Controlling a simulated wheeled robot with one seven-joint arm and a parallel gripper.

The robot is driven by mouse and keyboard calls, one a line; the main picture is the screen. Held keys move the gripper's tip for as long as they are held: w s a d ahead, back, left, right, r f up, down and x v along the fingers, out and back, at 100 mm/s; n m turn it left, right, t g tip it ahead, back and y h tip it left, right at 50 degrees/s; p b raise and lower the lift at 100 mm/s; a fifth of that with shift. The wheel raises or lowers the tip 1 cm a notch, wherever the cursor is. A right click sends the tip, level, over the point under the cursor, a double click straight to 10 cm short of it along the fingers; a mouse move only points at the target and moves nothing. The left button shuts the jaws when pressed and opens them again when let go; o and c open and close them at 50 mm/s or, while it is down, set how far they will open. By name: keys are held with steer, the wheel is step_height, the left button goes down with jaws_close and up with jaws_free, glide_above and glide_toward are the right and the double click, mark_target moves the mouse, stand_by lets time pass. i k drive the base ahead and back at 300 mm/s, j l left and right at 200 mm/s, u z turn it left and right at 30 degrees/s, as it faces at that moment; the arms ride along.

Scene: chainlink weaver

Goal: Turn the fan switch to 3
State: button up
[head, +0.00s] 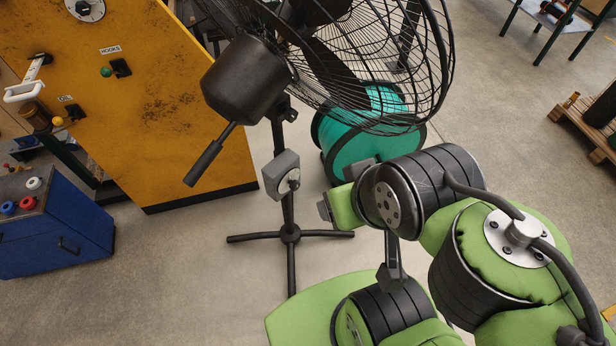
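A black floor fan (238,80) stands in the centre on a thin pole with splayed feet. A small grey switch box (280,172) is fixed to its pole below the fan head. A round, light-faced dial, the fan switch (293,179), is on the box's right side. It is seen edge-on, so its numbers and setting cannot be read. My green and black arm reaches in from the lower right. My gripper (341,190) seems to be at the dark parts just right of the switch box, apart from it. My wrist mostly hides it, and its opening cannot be made out.
A teal spool (362,145) stands behind the pole. A yellow machine cabinet (175,100) is at left, with a blue cabinet (55,235) in front of it. A wooden pallet (585,118) lies at far right. The floor left of the pole is clear.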

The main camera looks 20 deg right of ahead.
mark_target(295, 185)
steer(key=j+u, duration=0.6)
steer(key=u, duration=0.2)
